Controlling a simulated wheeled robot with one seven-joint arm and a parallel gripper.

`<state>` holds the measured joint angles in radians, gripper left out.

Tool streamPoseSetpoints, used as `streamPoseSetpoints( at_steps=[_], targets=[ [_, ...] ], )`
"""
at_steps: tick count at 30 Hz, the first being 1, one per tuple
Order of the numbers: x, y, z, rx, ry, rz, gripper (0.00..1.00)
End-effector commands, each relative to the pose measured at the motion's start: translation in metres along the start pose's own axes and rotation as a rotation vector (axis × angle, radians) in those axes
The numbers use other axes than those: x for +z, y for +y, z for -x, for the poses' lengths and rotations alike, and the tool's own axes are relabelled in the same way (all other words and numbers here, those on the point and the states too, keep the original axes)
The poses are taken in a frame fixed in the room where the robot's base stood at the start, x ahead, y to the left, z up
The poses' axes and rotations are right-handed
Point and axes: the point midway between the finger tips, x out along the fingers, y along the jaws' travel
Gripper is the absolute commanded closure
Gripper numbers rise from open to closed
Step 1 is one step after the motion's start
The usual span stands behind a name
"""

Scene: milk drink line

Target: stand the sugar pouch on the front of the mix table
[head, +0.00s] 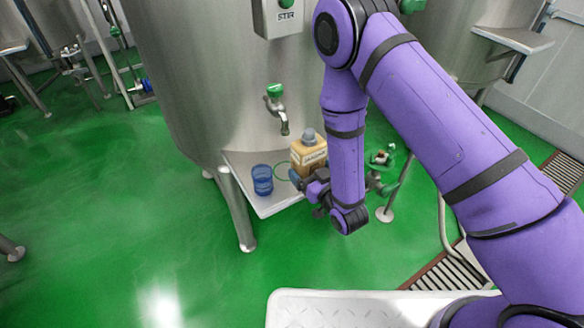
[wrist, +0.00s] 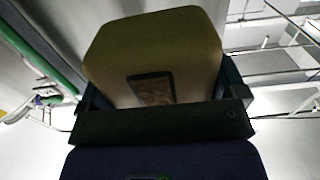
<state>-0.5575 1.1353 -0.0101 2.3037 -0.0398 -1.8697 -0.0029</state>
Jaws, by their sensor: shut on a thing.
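The sugar pouch (head: 309,156) is tan with a grey cap and a printed label, and it looks upright. My gripper (head: 312,182) is shut on it from the near side. In the wrist view the pouch (wrist: 155,50) fills the space between the jaws (wrist: 160,122), with a dark window on its face. The mix table (head: 268,206) is a small pale metal shelf at the foot of the steel tank. The pouch is over its right part; I cannot tell whether its base touches the table, as my gripper hides it.
A blue cup (head: 262,180) stands on the table left of the pouch. A green-handled tap (head: 277,107) hangs above, close behind the pouch. The steel tank (head: 200,80) rises behind. A white tray (head: 340,310) is at the near edge. Green floor lies open to the left.

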Motion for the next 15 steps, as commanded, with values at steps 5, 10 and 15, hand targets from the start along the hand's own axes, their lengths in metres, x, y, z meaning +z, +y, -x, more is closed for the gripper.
streamPoseSetpoints(
  at_steps=[5,10,15],
  targets=[
    [-0.001,-0.001,-0.039,-0.003,0.005,0.000,0.53],
    [-0.001,-0.001,-0.071,-0.002,0.005,0.001,0.53],
    [0.018,-0.001,-0.078,-0.001,-0.002,0.000,0.53]
  ],
)
